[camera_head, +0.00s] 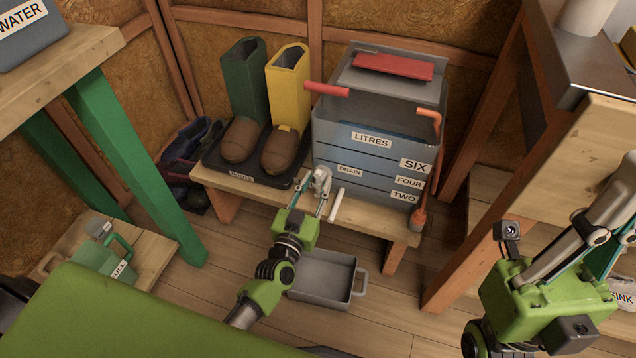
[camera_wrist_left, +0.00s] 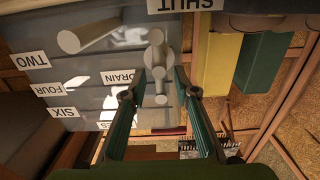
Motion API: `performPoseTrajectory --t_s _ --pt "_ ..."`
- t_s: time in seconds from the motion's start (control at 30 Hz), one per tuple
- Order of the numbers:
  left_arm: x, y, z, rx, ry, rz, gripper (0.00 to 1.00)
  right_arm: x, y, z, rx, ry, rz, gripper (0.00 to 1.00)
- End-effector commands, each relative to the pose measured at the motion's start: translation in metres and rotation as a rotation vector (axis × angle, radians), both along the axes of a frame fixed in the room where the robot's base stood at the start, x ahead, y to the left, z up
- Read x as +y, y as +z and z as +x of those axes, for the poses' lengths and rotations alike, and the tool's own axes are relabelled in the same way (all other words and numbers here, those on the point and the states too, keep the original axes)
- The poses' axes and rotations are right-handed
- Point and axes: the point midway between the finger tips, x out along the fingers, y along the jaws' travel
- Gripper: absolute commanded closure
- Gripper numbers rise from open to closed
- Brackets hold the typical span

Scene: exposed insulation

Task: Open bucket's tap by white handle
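The blue-grey bucket (camera_head: 335,150) stands on a low wooden bench, with labels such as DRAIN and LITRES on its front. Its tap with the white handle (camera_head: 322,178) is low on the front; the handle also shows in the left wrist view (camera_wrist_left: 156,55). A separate white rod (camera_head: 338,204) sticks out to the right of the tap. My left gripper (camera_head: 320,202) is open at the tap, with a finger on each side of the handle in the left wrist view (camera_wrist_left: 156,88); contact is unclear. My right gripper (camera_head: 606,235) is at the far right, its fingertips unclear.
A grey tray (camera_head: 318,280) lies on the floor below the bench (camera_head: 380,225). Green and yellow boots (camera_head: 287,85) stand left of the bucket. A red handle (camera_head: 328,90) and an orange pipe (camera_head: 430,150) flank the bucket. A green-legged table is at left.

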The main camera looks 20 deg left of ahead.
Motion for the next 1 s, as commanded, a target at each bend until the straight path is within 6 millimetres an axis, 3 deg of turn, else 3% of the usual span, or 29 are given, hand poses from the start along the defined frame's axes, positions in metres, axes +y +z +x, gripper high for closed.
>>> performPoseTrajectory --t_s 0.13,0.47,0.57,0.6,1.0 --pt "-0.0006 -0.0003 0.0122 -0.001 0.000 0.000 0.72 0.0000 -0.0047 0.0003 0.001 0.000 0.000 1.00" --pt "-0.0006 0.0003 0.0145 0.000 0.000 0.000 0.72 0.0002 -0.0046 0.0005 0.003 0.000 -0.001 1.00" --pt "-0.0006 0.0002 0.0145 0.000 0.000 0.000 0.98 0.0003 -0.0046 0.0006 0.003 0.000 -0.001 1.00" --pt "-0.0006 0.0000 0.0144 0.001 0.000 0.000 1.00 0.0003 -0.0046 0.0006 0.003 0.000 -0.001 1.00" --pt "0.0001 -0.0032 0.0133 0.009 -0.001 -0.034 1.00 0.0002 -0.0032 0.0007 0.003 0.000 -0.001 1.00"
